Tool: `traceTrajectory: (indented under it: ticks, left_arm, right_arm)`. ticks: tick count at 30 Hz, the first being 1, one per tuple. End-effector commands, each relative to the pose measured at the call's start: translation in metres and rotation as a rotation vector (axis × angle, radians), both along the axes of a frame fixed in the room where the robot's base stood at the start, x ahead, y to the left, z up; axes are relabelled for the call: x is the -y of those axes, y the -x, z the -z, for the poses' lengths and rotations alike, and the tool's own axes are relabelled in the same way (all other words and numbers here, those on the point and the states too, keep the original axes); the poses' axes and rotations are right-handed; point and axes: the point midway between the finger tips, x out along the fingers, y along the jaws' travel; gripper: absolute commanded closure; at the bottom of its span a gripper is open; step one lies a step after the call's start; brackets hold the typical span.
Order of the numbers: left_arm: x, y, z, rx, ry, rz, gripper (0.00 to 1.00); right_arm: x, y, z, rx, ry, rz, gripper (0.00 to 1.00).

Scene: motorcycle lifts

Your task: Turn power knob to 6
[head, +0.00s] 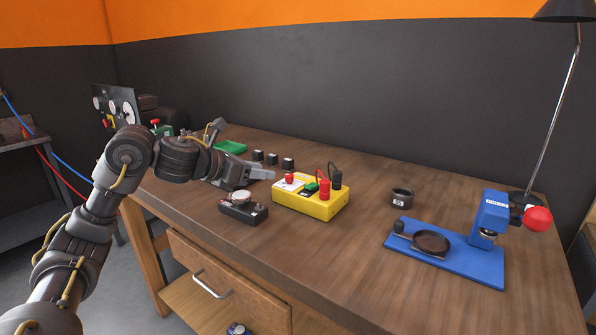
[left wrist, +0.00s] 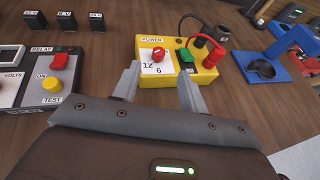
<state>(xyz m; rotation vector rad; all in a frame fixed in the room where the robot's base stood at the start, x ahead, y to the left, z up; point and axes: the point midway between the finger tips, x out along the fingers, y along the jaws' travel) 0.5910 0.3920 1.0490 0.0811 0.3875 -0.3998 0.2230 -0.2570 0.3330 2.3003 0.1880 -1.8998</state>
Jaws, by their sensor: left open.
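The yellow power box (head: 322,205) stands on the wooden workbench, with a red power knob (head: 290,178) on a white scale plate at its left end. In the left wrist view the box (left wrist: 208,73) is marked POWER, and the red knob (left wrist: 158,54) sits above the printed numbers 12 and 6. A green switch and red and black plugs are on the same box. My left gripper (head: 268,174) reaches in from the left beside the knob. In the left wrist view its two fingers (left wrist: 158,82) are apart and empty, pointing toward the knob. My right gripper is not seen.
Several small black blocks (head: 272,159) and a green item (head: 230,147) lie behind. A dark cup (head: 401,197) and a blue press (head: 450,255) stand to the right. The bench between is clear.

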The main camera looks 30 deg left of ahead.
Motion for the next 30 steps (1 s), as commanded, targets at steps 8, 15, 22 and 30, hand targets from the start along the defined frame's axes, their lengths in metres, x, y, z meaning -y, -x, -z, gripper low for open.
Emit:
traceTrajectory:
  ticks: [8,15,22,30]
  left_arm:
    - [0.001,-0.010,0.006,-0.002,0.004,-0.007,0.57]
    - [0.019,-0.049,0.023,-0.004,0.008,-0.005,0.57]
    - [0.032,-0.079,0.037,-0.003,0.006,-0.005,0.57]
    - [0.037,-0.091,0.042,-0.001,0.002,-0.005,0.57]
  right_arm:
    - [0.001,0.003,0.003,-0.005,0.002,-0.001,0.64]
    - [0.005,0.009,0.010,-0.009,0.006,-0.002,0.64]
    - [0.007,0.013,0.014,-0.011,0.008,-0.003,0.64]
    - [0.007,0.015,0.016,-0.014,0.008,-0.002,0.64]
